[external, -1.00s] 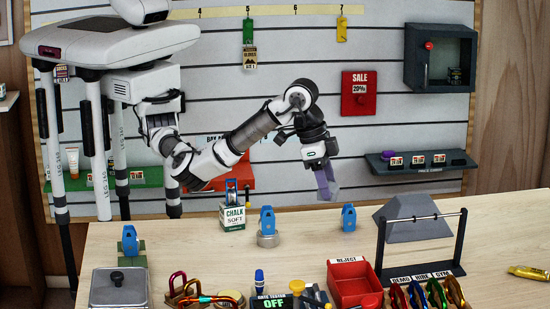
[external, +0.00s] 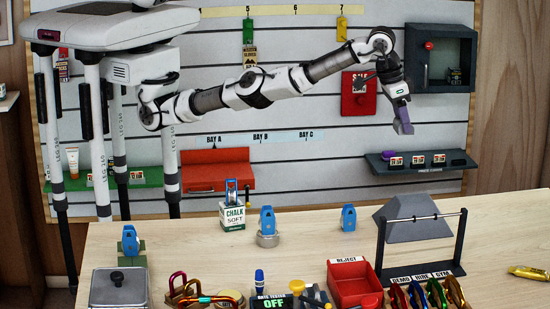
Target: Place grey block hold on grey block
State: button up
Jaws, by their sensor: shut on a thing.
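My gripper (external: 401,100) is at the end of my outstretched arm, in the air in front of the wall at the right. It points down and is shut on a small greyish-purple piece, which I take to be the grey block hold (external: 403,121). The fingers and the piece are small here, so their border is hard to tell. The grey block (external: 392,214), a wedge with sloped sides, sits on the table below, well apart from the held piece. It is partly hidden behind a dark rack.
The dark rack (external: 461,243) with a bar stands before the block, with coloured carabiners in front. A red reject bin (external: 353,287) is left of it. Blue devices (external: 348,217) stand along the table. A wall shelf (external: 421,165) and a grey box (external: 440,58) are near my arm.

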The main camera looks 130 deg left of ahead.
jog(key=a, duration=0.4)
jog(key=shift+n, duration=0.3)
jog(key=f, duration=0.9)
jog(key=s+f, duration=0.1)
jog(key=f, duration=0.4)
jog(key=shift+a+b, duration=0.1)
jog(key=shift+b, duration=0.25)
jog(key=shift+f+p, duration=0.55)
jog(key=shift+f, duration=1.95)
jog(key=shift+f, duration=0.1)
jog(key=shift+f, duration=0.1)
jog(key=o, duration=1.1)
jog(key=shift+w, duration=0.1)
jog(key=shift+c, duration=0.2)
